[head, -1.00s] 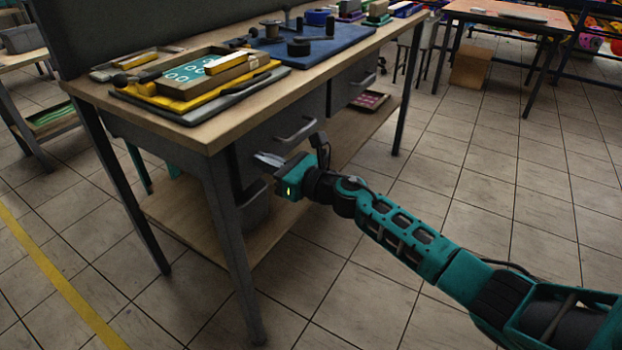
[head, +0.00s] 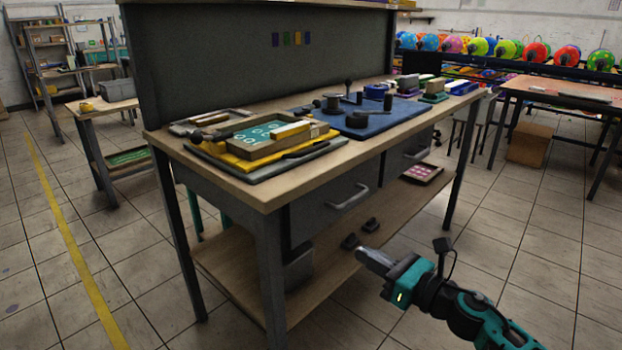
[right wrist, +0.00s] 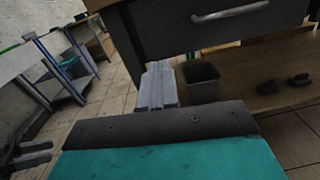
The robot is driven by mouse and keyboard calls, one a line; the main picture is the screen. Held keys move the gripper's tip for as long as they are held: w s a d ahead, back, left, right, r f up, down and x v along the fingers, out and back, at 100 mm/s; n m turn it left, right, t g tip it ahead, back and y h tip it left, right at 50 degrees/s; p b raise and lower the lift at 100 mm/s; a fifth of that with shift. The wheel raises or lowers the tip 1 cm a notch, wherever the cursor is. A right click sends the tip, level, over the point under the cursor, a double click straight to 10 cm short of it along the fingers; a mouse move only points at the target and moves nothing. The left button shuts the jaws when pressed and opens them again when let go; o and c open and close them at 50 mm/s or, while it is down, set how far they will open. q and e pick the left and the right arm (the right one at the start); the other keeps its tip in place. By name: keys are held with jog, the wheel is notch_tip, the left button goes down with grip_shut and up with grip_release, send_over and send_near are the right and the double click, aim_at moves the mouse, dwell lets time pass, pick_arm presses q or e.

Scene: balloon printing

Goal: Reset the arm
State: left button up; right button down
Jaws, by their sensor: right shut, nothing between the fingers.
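My right gripper (head: 374,259) is shut and empty. It is in front of the workbench, lower than the tabletop and beside the lower shelf, in the head view. In the right wrist view its closed fingers (right wrist: 157,88) point toward the space under the bench's drawer. The teal right arm (head: 480,315) comes in from the lower right. My left gripper is not in the head view.
The workbench (head: 262,190) carries a yellow printing tray (head: 245,161) and a blue mat (head: 350,122). Its drawer handle (head: 350,197) is near my gripper. A dark bin (right wrist: 200,82) stands beneath. Tiled floor (head: 520,260) is clear to the right.

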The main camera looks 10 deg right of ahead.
jog(key=s+a+f+n+g+h, duration=0.1)
jog(key=s+f+n+h, duration=0.3)
jog(key=s+n, duration=0.5)
jog(key=s+a+f+n+g+h, duration=0.1)
jog(key=s+f+n+h, duration=0.1)
jog(key=s+f+n, duration=0.75)
jog(key=s+f+n+g+h, duration=0.15)
jog(key=s+n, duration=0.25)
jog(key=n, duration=0.9)
pick_arm(q)
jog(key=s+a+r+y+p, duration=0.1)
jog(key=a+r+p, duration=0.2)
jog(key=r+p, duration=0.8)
jog(key=p, duration=0.5)
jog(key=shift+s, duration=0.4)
pick_arm(e)
notch_tip(320, 180, up, 11)
jog(key=d+h, duration=0.2)
jog(key=shift+s+d, duration=0.4)
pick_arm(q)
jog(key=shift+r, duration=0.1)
pick_arm(e)
jog(key=shift+f, duration=0.15)
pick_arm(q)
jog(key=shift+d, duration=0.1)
pick_arm(e)
jog(key=shift+w+a, duration=0.1)
